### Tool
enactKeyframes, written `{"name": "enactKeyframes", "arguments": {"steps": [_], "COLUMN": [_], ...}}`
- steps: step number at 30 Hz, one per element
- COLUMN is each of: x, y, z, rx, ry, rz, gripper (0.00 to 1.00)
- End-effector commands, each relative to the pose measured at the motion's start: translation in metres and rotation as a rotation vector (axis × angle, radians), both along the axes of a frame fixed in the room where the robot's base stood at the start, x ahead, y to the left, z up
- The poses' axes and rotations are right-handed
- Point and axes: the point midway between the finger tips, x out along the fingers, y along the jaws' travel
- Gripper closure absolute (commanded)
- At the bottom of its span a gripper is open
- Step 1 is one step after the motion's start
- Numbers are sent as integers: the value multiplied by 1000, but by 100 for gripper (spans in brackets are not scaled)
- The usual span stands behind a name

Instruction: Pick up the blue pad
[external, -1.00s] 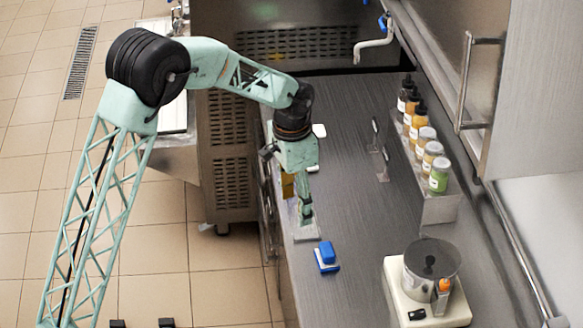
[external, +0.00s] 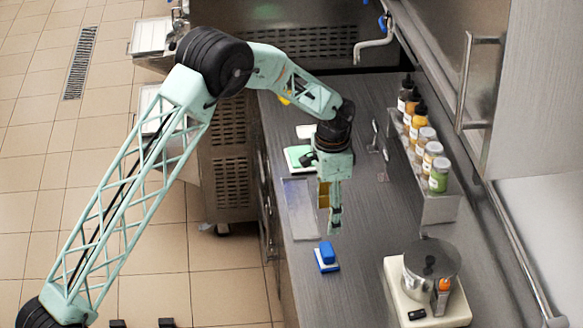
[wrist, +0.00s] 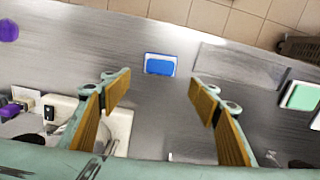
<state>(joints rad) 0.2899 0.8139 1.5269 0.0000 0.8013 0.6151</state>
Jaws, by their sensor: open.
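The blue pad (external: 327,254) rests on a flat blue-and-white base on the steel counter, in front of my gripper in the external view. In the wrist view the blue pad (wrist: 159,66) lies flat, centred left-right, a little beyond my fingertips. My gripper (external: 334,222) is above the counter, pointing down, on the far side of the pad and slightly to its right. The wrist view shows my gripper (wrist: 160,86) open, with its two tan-padded fingers wide apart and nothing between them.
A white food processor (external: 424,290) stands at the front right. A rack of bottles and jars (external: 438,207) lines the right side. A flat grey tray (external: 300,212) and a green-and-white board (external: 297,158) lie behind the pad. The counter's left edge is near the pad.

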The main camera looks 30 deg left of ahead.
Motion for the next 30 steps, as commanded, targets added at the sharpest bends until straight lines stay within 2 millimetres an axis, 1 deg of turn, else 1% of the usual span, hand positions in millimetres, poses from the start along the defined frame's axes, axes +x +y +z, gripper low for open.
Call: {"name": "enactKeyframes", "arguments": {"steps": [11,17,20,30], "x": [1,0,1,0], "y": [-1,0,0,0], "z": [-1,-8,-17,-59], "rx": [0,0,0,0], "ry": [0,1,0,1], "rz": [-2,-1,-1,-1], "gripper": [44,44,44,44]}}
